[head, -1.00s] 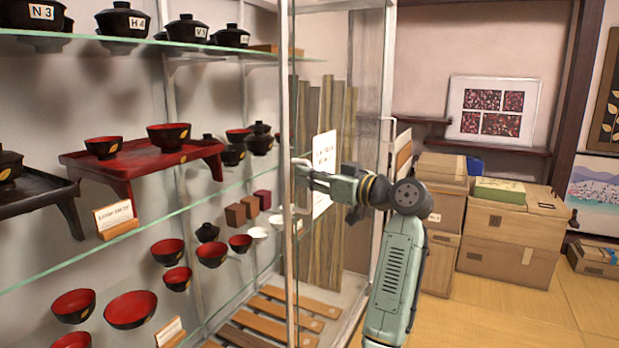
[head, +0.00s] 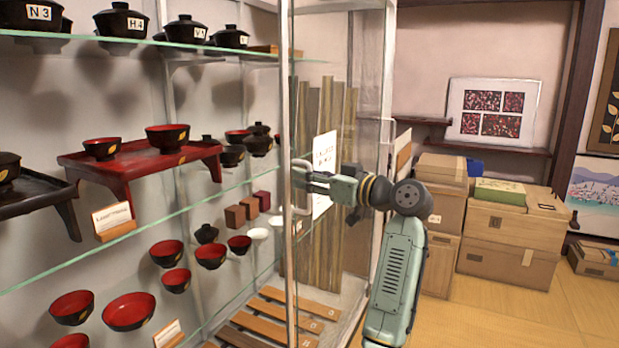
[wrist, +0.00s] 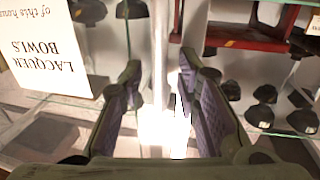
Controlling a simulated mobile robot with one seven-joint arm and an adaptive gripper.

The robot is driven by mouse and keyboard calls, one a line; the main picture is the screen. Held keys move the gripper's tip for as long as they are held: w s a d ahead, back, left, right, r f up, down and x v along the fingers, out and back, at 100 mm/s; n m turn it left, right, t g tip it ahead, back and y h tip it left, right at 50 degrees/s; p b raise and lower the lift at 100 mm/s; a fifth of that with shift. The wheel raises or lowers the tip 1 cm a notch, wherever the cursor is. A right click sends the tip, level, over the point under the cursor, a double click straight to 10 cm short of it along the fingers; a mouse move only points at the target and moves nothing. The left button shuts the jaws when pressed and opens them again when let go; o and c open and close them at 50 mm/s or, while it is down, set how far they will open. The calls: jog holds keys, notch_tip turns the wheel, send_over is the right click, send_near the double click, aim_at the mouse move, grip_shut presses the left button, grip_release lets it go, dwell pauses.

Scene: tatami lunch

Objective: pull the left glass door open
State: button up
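The left glass door (head: 287,120) has a pale vertical edge frame in the head view and looks closed. Its pale bar handle (head: 300,211) is partly hidden by my gripper. My gripper (head: 298,176) is at this handle, its fingers pointing left toward the cabinet. In the wrist view, the fingers of my gripper (wrist: 160,85) are spread apart, with an upright pale bar (wrist: 160,45) between them and clear gaps on both sides. A bright glare between the fingers hides detail, and I cannot tell whether the bar is the handle or the door frame behind it.
Glass shelves (head: 235,187) behind the door hold lacquer bowls (head: 128,310) and a red stand (head: 140,160). A printed sign (wrist: 48,45) hangs beside the fingers. Cardboard boxes (head: 510,228) stand right, with open tatami floor in front.

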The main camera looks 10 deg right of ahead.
jog(key=v, duration=1.2)
